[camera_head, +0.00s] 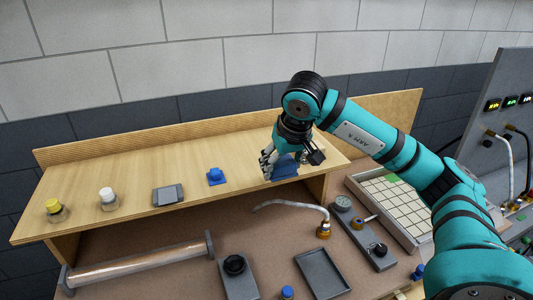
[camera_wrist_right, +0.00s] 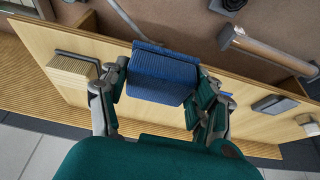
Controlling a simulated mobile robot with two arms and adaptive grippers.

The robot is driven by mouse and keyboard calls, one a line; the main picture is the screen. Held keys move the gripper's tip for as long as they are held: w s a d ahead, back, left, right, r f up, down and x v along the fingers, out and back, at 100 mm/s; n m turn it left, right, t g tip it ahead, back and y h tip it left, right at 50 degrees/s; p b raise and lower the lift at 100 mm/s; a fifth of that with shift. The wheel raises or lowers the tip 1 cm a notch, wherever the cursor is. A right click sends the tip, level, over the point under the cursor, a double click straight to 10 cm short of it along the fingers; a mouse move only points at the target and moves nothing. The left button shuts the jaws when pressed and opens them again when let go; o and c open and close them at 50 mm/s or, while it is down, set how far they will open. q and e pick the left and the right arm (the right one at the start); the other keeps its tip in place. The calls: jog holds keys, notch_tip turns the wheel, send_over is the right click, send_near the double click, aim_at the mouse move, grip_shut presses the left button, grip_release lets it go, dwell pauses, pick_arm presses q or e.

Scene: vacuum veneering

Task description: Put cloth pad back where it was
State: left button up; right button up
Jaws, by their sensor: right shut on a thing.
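The blue ribbed cloth pad (camera_wrist_right: 162,72) is between the fingers of my right gripper (camera_wrist_right: 158,92) in the right wrist view. In the head view the gripper (camera_head: 270,163) is at the right part of the wooden shelf (camera_head: 130,175), pointing down, with the blue pad (camera_head: 286,171) at its fingertips. The gripper is shut on the pad. The fingers hide part of the pad in the head view, and I cannot tell whether its underside touches the shelf. My left gripper is not in view.
On the shelf stand a yellow-capped jar (camera_head: 55,209), a white-capped jar (camera_head: 108,198), a grey block (camera_head: 168,195) and a small blue item (camera_head: 215,176). Below are a roller (camera_head: 140,264), a grey tray (camera_head: 322,273) and a curved metal tube (camera_head: 295,206).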

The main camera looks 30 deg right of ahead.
jog(key=w+p, duration=0.1)
jog(key=w, duration=0.2)
jog(key=w+d+p, duration=0.1)
jog(key=w, duration=0.2)
jog(key=w+p, duration=0.1)
jog(key=w, duration=0.2)
jog(key=shift+d+f, duration=0.35)
jog(key=shift+w+f+p, duration=0.15)
jog(key=shift+w+p, duration=0.05)
jog(key=shift+p, duration=0.15)
notch_tip(320, 180, down, 3)
jog(key=shift+s+r+p, duration=0.1)
jog(key=shift+p, duration=0.95)
jog(key=shift+d+f, duration=0.1)
jog(key=shift+f, duration=0.2)
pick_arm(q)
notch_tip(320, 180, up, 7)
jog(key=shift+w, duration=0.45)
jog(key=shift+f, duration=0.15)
pick_arm(e)
jog(key=shift+f+b, duration=0.35)
jog(key=shift+b, duration=0.05)
jog(key=o, duration=0.7)
jog(key=shift+r, duration=0.1)
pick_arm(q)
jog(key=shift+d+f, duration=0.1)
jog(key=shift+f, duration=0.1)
pick_arm(e)
jog(key=o, duration=0.3)
